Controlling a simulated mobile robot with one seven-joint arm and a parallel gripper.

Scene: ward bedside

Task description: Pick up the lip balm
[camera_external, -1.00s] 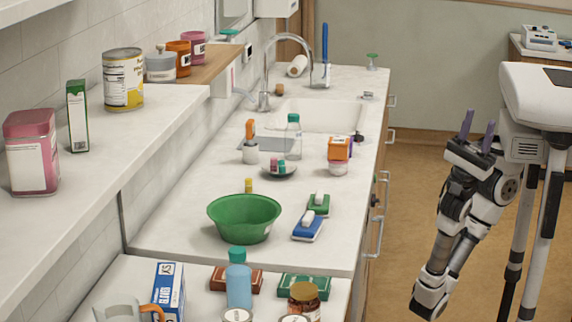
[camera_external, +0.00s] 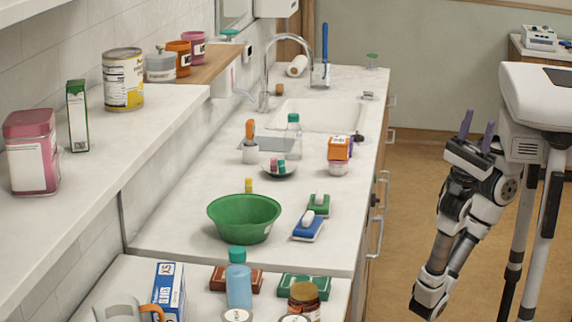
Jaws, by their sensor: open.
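I cannot tell for sure which thing is the lip balm.
An orange box (camera_external: 339,147) sits on a jar near the sink (camera_external: 318,114). Floor shows between the counter and my arm.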

